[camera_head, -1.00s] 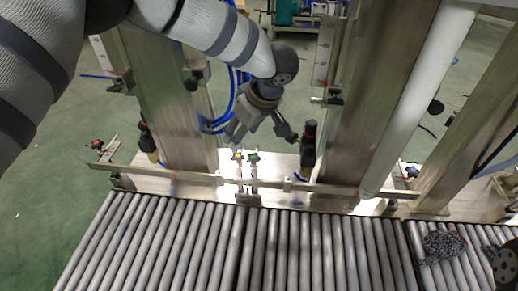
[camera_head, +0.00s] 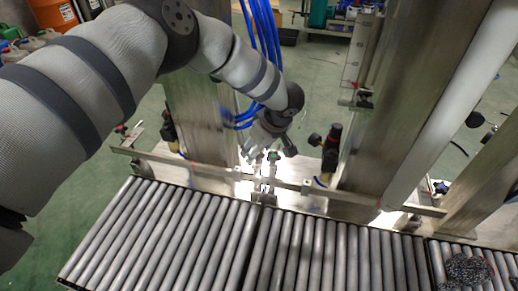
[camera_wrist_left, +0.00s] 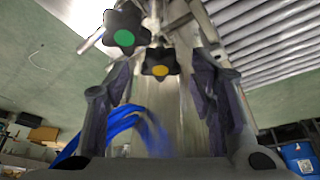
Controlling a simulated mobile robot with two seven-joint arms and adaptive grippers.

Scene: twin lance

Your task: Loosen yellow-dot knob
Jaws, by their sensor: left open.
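The yellow-dot knob (camera_wrist_left: 160,63) is a dark lobed knob with a yellow centre. In the left wrist view it sits between the finger tips of my left gripper (camera_wrist_left: 165,72), which is open with space on both sides of the knob. The similar green-dot knob (camera_wrist_left: 124,32) is up and left of it, near the left finger's tip. In the head view my left gripper (camera_head: 268,151) hangs over the pair of small knobs at the rail. The knobs are tiny there, and contact cannot be told.
A metal rail (camera_head: 215,168) runs along the back of the roller conveyor (camera_head: 165,232). Metal posts (camera_head: 370,110) stand behind it. Blue hoses (camera_head: 262,45) hang behind my left arm.

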